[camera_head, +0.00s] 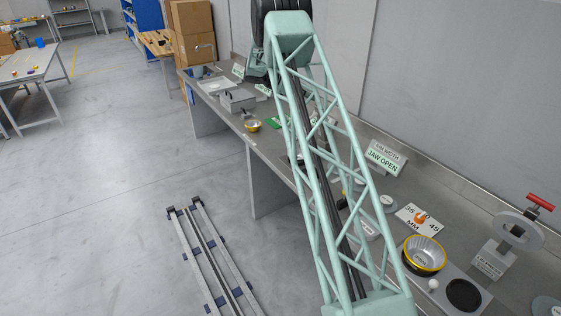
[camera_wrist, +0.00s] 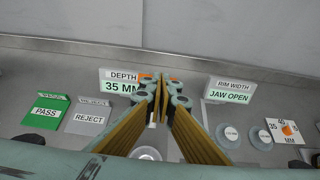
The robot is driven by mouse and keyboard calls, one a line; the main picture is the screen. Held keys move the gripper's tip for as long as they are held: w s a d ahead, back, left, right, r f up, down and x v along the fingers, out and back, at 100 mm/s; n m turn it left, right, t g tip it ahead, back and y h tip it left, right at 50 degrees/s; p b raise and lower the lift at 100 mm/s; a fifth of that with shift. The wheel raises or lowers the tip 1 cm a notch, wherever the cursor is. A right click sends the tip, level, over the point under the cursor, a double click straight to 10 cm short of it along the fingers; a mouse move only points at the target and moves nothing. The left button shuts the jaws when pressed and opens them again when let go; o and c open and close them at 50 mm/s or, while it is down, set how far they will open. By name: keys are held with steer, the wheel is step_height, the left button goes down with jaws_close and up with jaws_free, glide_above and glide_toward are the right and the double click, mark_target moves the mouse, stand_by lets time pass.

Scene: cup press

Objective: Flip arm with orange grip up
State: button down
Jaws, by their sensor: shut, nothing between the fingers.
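In the wrist view my gripper (camera_wrist: 162,90) points toward the back of the bench, with its fingers together and nothing seen between them. A small orange patch (camera_wrist: 146,76) shows just beside and behind the fingertips, in front of the DEPTH 35 MM sign (camera_wrist: 117,80). It may be the orange grip, but the fingers hide most of it and any arm it belongs to. I cannot tell whether the fingertips touch it. In the head view my own arm covers this part of the bench, and I cannot make out the gripper there.
A JAW OPEN sign (camera_head: 384,158) stands at the bench's back. A white 35-45 MM card with an orange marker (camera_head: 421,218), a gold-rimmed cup (camera_head: 424,255) and a red-handled press (camera_head: 519,222) are at right. Green PASS (camera_wrist: 46,113) and grey REJECT (camera_wrist: 88,118) pads lie left.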

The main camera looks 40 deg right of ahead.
steer(key=shift+r, duration=0.15)
steer(key=s+p+v, duration=0.1)
steer(key=p+v, duration=0.1)
steer(key=v, duration=0.7)
steer(key=shift+w+a+r, duration=0.2)
steer(key=shift+w+r, duration=0.3)
steer(key=shift+w, duration=0.05)
stand_by(0.4)
